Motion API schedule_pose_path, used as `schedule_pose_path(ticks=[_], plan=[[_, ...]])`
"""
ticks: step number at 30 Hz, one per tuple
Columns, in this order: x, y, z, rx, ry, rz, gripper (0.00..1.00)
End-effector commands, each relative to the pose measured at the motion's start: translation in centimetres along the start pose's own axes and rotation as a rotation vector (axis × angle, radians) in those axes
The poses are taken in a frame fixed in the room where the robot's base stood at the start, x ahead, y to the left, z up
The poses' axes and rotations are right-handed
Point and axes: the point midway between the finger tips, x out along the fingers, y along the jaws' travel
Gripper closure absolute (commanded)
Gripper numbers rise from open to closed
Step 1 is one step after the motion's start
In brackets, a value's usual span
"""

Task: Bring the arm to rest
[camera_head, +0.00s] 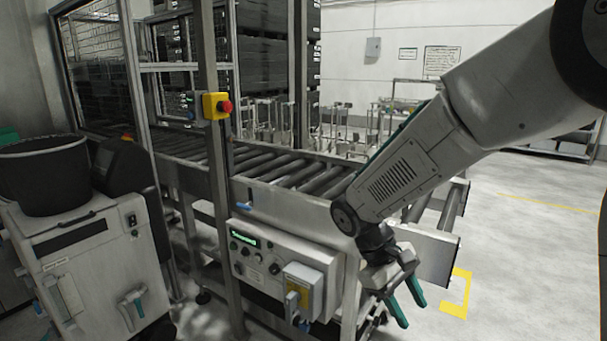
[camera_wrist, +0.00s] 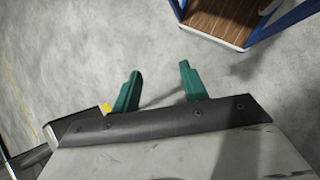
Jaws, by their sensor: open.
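My gripper (camera_head: 408,308) hangs at the end of my arm, low on the right side of the head view. Its two green fingers are spread apart with nothing between them. It is in front of the roller conveyor's right end, to the right of the control panel. In the wrist view my gripper (camera_wrist: 160,84) also shows open and empty, with bare grey floor beyond its fingertips. My arm reaches in from the upper right and bends downward at the wrist.
The roller conveyor (camera_head: 300,174) runs behind my arm. Its control panel (camera_head: 262,262) is left of my gripper. A red emergency button (camera_head: 226,106) sits on a post. A black bucket (camera_head: 42,176) stands on a grey machine. A blue-framed wooden shelf (camera_wrist: 222,18) is close by.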

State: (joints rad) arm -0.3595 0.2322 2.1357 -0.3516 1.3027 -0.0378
Motion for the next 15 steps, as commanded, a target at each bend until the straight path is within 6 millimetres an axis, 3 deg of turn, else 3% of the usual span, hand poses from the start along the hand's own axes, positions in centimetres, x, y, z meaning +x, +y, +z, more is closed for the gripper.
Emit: schedule_pose_path(ticks=[1, 6, 15], plan=[[-0.3, -0.1, 2.2, 0.044, 0.034, -0.040, 0.56], [-0.5, -1.1, 8.0, 0.173, 0.138, -0.167, 0.56], [0.0, -3.5, 16.3, 0.378, 0.335, -0.338, 0.56]])
